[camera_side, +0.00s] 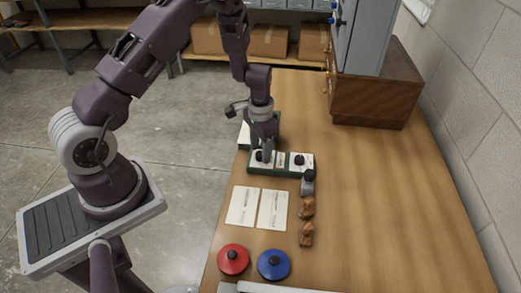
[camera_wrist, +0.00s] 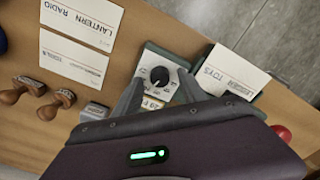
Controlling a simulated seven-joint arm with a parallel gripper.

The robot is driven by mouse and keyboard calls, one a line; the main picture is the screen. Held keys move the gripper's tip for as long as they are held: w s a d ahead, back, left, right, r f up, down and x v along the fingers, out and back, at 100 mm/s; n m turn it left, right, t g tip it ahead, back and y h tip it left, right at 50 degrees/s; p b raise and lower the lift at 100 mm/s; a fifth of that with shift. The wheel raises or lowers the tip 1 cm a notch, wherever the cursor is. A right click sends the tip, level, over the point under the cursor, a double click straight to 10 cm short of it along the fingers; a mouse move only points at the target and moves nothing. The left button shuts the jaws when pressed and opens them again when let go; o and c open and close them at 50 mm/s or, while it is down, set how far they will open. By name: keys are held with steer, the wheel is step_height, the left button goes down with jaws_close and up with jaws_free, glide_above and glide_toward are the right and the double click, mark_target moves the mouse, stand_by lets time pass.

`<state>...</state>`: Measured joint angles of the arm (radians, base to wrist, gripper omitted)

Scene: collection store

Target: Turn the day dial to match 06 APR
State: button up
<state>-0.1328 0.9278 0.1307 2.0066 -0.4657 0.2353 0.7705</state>
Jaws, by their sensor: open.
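The dial box (camera_side: 252,168) has a dark green base and a pale top on the wooden table, with two black dials. My gripper (camera_side: 264,158) points down over the left dial (camera_side: 260,156); the right dial (camera_side: 299,160) is clear. In the wrist view one black dial (camera_wrist: 159,75) with a white pointer mark sits between my open fingers; I cannot tell whether they touch it. I cannot read which dial is the day dial or any 06 APR card.
Two white cards (camera_side: 242,206) lie near the box, with "LANTERN RADIO" on one. A "TOYS" card (camera_wrist: 228,72) lies on its other side. A small grey block (camera_side: 307,186) and two wooden stamps (camera_side: 307,207) are close by. Red (camera_side: 233,260) and blue (camera_side: 273,264) round pieces sit nearer.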

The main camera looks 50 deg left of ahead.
steer(key=shift+f, duration=0.4)
steer(key=shift+c, duration=0.4)
jaws_close()
steer(key=n, duration=0.6)
steer(key=shift+n, duration=0.4)
steer(key=n, duration=0.5)
steer(key=shift+n, duration=0.4)
